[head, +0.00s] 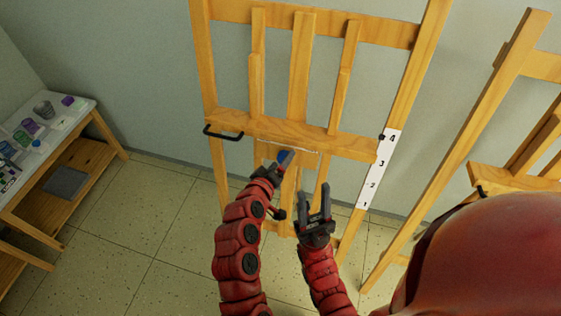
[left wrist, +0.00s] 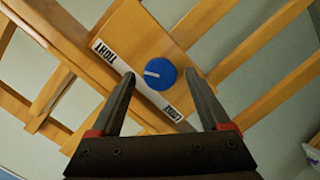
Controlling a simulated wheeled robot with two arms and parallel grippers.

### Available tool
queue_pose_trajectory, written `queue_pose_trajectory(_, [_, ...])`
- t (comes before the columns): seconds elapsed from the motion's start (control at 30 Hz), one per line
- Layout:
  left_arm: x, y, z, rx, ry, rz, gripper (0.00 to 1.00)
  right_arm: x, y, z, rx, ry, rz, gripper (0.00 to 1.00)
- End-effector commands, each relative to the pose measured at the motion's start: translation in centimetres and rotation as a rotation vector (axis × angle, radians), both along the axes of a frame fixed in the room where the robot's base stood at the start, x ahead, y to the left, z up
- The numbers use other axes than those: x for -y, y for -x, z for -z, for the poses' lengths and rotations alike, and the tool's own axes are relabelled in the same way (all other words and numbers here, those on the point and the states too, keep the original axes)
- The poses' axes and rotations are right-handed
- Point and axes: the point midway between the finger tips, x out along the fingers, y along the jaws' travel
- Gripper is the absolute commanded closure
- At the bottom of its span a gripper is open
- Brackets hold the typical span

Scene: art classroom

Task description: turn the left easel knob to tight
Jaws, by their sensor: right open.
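The blue easel knob (left wrist: 160,74) sits on a wooden block of the left easel (head: 298,75). In the left wrist view its white pointer line points left. A white label strip (left wrist: 118,62) runs diagonally past it, with lettering like TIGHT at the upper left and a partly hidden word at the lower right. My left gripper (left wrist: 160,80) is open, its fingers on either side of the knob with visible gaps. In the head view the knob (head: 285,157) shows at the left gripper's tip (head: 277,166). My right gripper (head: 314,192) is open and empty, lower and to the right.
A black handle (head: 223,132) sticks out at the left of the easel's ledge. A numbered white strip (head: 379,170) is on its right leg. Another easel (head: 500,100) stands at the right. A table with art supplies (head: 60,150) is at the far left. Open floor lies between.

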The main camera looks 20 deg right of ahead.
Motion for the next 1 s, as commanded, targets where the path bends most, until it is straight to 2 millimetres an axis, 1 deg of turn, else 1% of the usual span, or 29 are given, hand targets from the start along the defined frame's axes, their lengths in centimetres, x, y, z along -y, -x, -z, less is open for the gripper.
queue_pose_trajectory(0.27, [0.0, 0.0, 0.0, 0.001, 0.001, 0.0, 0.2, 0.0, 0.0, 0.0, 0.0, 0.0, 0.0, 0.55])
queue_pose_trajectory(0.43, [-0.5, 0.7, -0.2, 0.002, 0.002, 0.0, 0.2, 0.0, 0.0, 0.4, 0.0, 0.0, 0.0, 0.55])
queue_pose_trajectory(0.57, [-1.6, 1.9, -0.8, 0.003, 0.003, -0.001, 0.2, 0.0, 0.0, 0.9, 0.0, 0.0, 0.0, 0.55])
queue_pose_trajectory(0.9, [-5.3, 6.2, -2.7, 0.002, 0.001, -0.001, 0.2, 0.0, 0.0, 2.3, 0.0, 0.0, 0.0, 0.55])
queue_pose_trajectory(0.93, [-5.7, 6.6, -3.2, 0.0, 0.0, -0.001, 0.2, 0.0, 0.0, 1.8, 0.0, 0.0, 0.0, 0.55])
queue_pose_trajectory(0.97, [-6.0, 7.0, -4.0, -0.005, -0.003, -0.001, 0.2, 0.0, 0.0, 0.1, -0.001, 0.0, 0.0, 0.55])
queue_pose_trajectory(1.0, [-6.5, 7.5, -4.4, -0.005, -0.005, 0.0, 0.2, 0.0, 0.0, -1.0, 0.0, 0.0, 0.0, 0.55])
